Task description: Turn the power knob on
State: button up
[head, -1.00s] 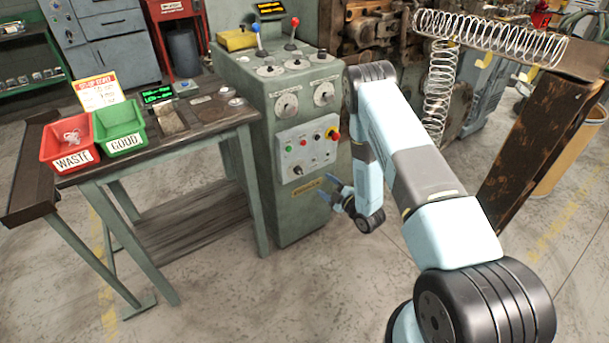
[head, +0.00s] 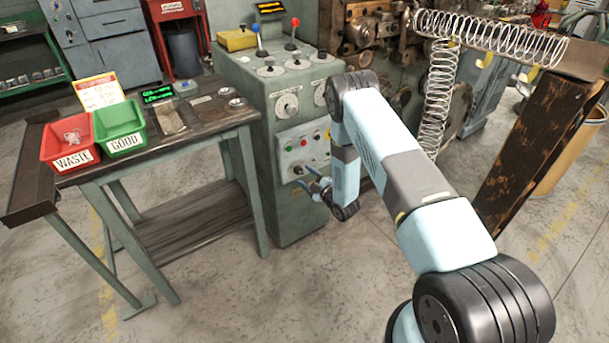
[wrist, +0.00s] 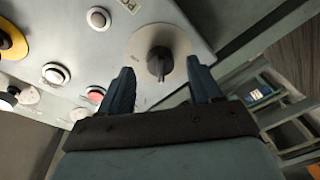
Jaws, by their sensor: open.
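The power knob is a black rotary knob (wrist: 159,62) on a pale round plate, at the corner of the grey control panel (wrist: 60,25). In the wrist view it lies ahead between the two fingers of my gripper (wrist: 158,82), which are open and apart on either side of it. I cannot tell whether they touch it. In the head view my gripper (head: 314,180) is in front of the lower part of the panel (head: 291,145), close to the knob (head: 298,170), which the fingers partly crowd.
The panel also carries several buttons, among them a red one (wrist: 95,93) and a white one (wrist: 56,73). A yellow-ringed button (wrist: 8,42) is at the left. A wooden-topped table (head: 205,125) stands left of the green machine cabinet (head: 243,80). Floor in front is clear.

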jog(key=shift+x, duration=1.25)
jog(key=c, duration=1)
